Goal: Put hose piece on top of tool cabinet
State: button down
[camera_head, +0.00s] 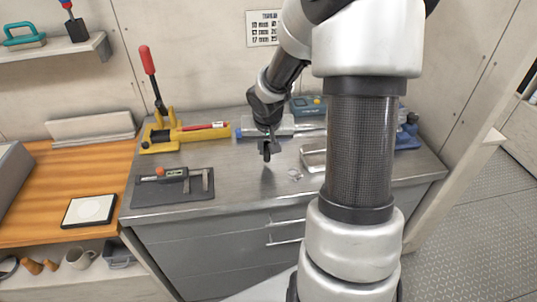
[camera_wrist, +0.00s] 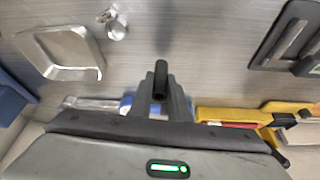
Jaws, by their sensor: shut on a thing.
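The tool cabinet (camera_head: 235,197) is a grey metal unit with drawers and a brushed metal top, in the middle of the head view. Its top also fills much of the wrist view (camera_wrist: 215,65). My gripper (camera_head: 266,146) hangs over the middle of this top, pointing down. In the wrist view my gripper (camera_wrist: 160,98) is shut on the hose piece (camera_wrist: 160,77), a short black tube whose open end shows. In the head view the hose piece is a small dark shape at the fingertips. A gap to the top seems to show, but its height is hard to tell.
On the cabinet top are a caliper on a dark mat (camera_head: 172,187), a yellow tool with a red lever (camera_head: 172,135), a metal tray (camera_head: 313,157) and a small clear item (camera_head: 295,175). Bare metal lies below my gripper. A wooden bench (camera_head: 45,185) adjoins on the left.

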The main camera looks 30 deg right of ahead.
jog(key=shift+f, duration=0.85)
jog(key=shift+f+b, duration=0.25)
jog(key=shift+b, duration=0.1)
jog(key=c, duration=1.7)
grip_release()
jog(key=shift+r, duration=0.1)
jog(key=shift+o, duration=0.2)
jog(key=shift+s+r+p, duration=0.1)
jog(key=shift+r+p, duration=0.35)
jog(key=shift+r, duration=0.15)
jog(key=p+v, duration=0.3)
jog(key=v, duration=0.8)
jog(key=shift+p, duration=0.3)
